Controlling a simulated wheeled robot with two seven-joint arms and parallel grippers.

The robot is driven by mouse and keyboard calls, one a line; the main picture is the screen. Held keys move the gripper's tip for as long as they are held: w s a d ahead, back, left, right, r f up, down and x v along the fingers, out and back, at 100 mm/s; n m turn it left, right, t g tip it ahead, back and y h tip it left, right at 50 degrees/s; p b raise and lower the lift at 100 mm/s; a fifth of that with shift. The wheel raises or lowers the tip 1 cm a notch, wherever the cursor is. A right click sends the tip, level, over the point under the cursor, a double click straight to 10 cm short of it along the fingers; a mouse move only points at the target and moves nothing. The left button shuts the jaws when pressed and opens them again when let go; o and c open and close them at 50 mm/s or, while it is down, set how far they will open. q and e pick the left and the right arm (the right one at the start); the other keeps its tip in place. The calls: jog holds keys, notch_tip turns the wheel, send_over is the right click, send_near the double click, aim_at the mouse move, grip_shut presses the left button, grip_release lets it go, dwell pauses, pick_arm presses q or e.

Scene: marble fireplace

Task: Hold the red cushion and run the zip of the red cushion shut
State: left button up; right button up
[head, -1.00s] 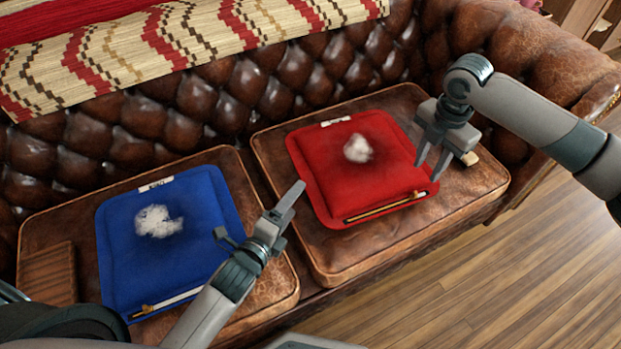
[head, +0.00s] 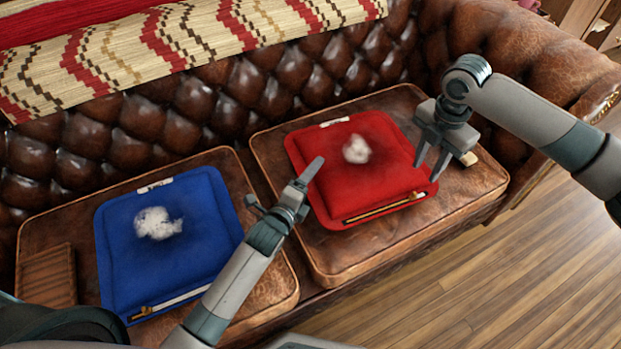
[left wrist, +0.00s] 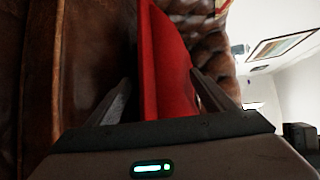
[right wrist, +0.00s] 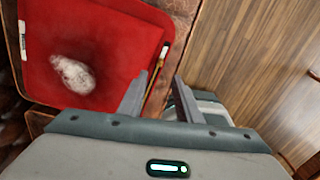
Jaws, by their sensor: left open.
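The red cushion (head: 350,190) lies flat on the right seat of the sofa, with a white fluffy patch (head: 357,149) on top. Its zip (head: 385,208) runs along the front edge, a dark strip with a tan line and a small pull at the right end (head: 419,196). My left gripper (head: 284,185) is open at the cushion's left edge; in the left wrist view the red edge (left wrist: 168,70) stands between its fingers. My right gripper (head: 430,172) is open and empty above the cushion's right edge, near the zip's pull end; the zip also shows in the right wrist view (right wrist: 158,68).
A blue cushion (head: 180,245) with a white patch and its own zip lies on the left seat. A brown slatted piece (head: 47,275) is at far left. The sofa's tufted back (head: 250,100) and right arm (head: 540,60) bound the seats. Wooden floor (head: 480,290) is clear in front.

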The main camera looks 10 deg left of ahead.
pick_arm(q)
jog(key=c, duration=1.2)
pick_arm(e)
jog(key=shift+c, duration=0.7)
grip_shut()
jog(key=s+a+m+t+h, duration=0.1)
jog(key=s+a+m+h, duration=0.1)
jog(key=s+a, duration=0.3)
jog(key=shift+a+m, duration=0.4)
jog(key=shift+a, duration=1)
jog(key=shift+t, duration=0.3)
